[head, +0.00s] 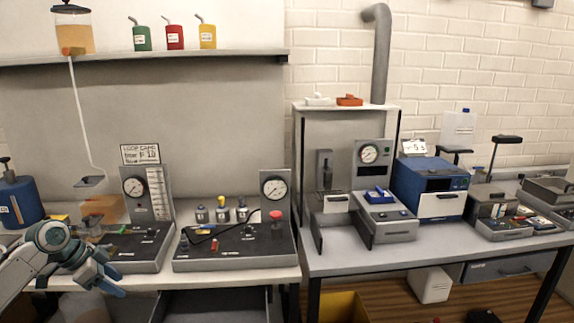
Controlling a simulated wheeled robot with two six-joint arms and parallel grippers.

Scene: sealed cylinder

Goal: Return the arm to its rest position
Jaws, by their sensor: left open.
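My left gripper (112,280) is at the lower left, at the front edge of the left bench (285,275). It is open, and I see nothing between its fingers. The grey and teal arm comes in from the left edge. The gripper is in front of a grey console with a dial gauge (135,186), and hides part of its front left. My right gripper is not in view.
A second console (190,262) has a gauge, red knob and small cylinders behind it. The right bench (345,262) carries a grey device (388,228), a blue-white machine (440,205) and other instruments. A yellow bin (340,308) is below. The shelf (150,57) holds coloured cans.

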